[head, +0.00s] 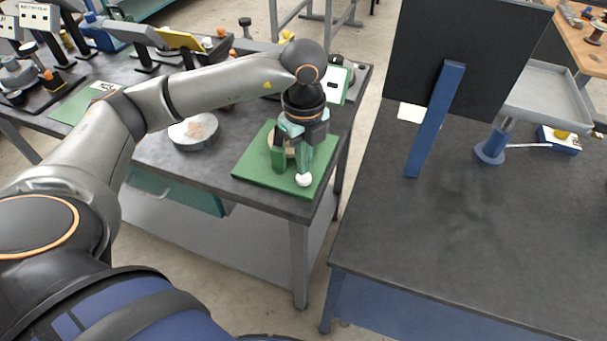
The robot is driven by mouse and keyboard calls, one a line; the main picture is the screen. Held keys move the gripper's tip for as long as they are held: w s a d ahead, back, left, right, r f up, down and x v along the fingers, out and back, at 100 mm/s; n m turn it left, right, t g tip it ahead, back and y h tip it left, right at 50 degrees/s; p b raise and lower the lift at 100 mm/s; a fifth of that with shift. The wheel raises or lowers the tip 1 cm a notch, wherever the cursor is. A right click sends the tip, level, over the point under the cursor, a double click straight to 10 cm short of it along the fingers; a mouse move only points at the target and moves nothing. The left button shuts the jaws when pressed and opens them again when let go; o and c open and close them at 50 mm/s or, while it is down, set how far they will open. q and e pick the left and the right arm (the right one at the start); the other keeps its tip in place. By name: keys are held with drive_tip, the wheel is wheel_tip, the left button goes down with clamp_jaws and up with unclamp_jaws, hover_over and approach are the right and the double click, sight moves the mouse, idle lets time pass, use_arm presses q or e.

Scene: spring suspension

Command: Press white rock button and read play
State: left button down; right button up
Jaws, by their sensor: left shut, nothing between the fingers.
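A small round white button (304,180) shows at the front of a green rig on a green base plate (258,170). The plate lies on the near right corner of the dark table at left. My left gripper (296,146) points down over the rig, just behind the white button. It is shut and empty. Its fingertips overlap the green parts, so I cannot tell whether they touch the rig. The gripper hides much of the rig's middle. A small white display in a green frame (340,84) stands behind the rig; its reading is too small to tell. My right gripper is not in view.
A round grey dish (194,132) sits left of the rig. Several other devices stand along the table's back. A gap separates this table from the right table (450,240), whose front is clear. A dark panel (460,45) with a blue post stands there, beside a grey tray (550,95).

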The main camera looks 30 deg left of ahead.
sight(304, 177)
use_arm(q)
drive_tip(key=shift+f, duration=0.15)
idle(0.5)
drive_tip(key=shift+f+b, duration=0.9)
drive_tip(key=shift+f, duration=0.1)
drive_tip(key=shift+r, duration=0.1)
wheel_tip(304, 177, up, 8)
drive_tip(key=p, duration=0.6)
